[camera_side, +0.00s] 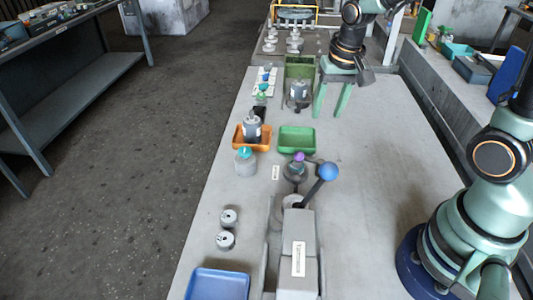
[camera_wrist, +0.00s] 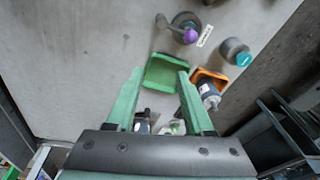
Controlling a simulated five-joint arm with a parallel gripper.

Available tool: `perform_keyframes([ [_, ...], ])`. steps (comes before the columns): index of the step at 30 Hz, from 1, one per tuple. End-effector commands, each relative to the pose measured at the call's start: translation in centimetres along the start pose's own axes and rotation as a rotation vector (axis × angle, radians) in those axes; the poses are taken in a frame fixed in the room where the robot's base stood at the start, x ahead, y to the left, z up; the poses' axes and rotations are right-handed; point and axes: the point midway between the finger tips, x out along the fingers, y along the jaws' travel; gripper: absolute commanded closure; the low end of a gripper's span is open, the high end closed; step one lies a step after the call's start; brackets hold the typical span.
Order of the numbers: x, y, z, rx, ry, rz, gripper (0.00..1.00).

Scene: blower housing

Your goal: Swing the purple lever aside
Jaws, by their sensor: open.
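The purple lever shows as a purple knob (camera_side: 299,157) on a round grey housing (camera_side: 294,172), near the middle of the bench in the side view. In the wrist view the purple knob (camera_wrist: 190,36) is at the top, pointing down and right from the housing. My gripper (camera_side: 329,115) is open, its two green fingers pointing down over the bench, farther back than the lever and apart from it. In the wrist view my gripper (camera_wrist: 159,73) has nothing between its fingers but the view of the green tray below.
A green tray (camera_side: 297,149) lies between my gripper and the lever. An orange tray (camera_side: 240,145) holds a motor (camera_side: 252,129). A blue-ball lever (camera_side: 328,171) stands just right of the purple knob. A teal-topped cylinder (camera_side: 245,166) is to its left. The right bench area is clear.

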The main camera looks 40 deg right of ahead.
Motion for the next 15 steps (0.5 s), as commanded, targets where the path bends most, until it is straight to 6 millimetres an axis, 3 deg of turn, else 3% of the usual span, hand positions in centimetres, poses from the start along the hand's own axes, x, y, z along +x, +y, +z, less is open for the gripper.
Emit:
perform_keyframes([
  [3,3.5,0.4,-0.7,0.105,-0.064,0.036,0.47],
  [7,6.3,0.8,-1.0,0.194,-0.109,0.066,0.47],
  [15,8.7,1.1,-1.1,0.245,-0.141,0.089,0.47],
])
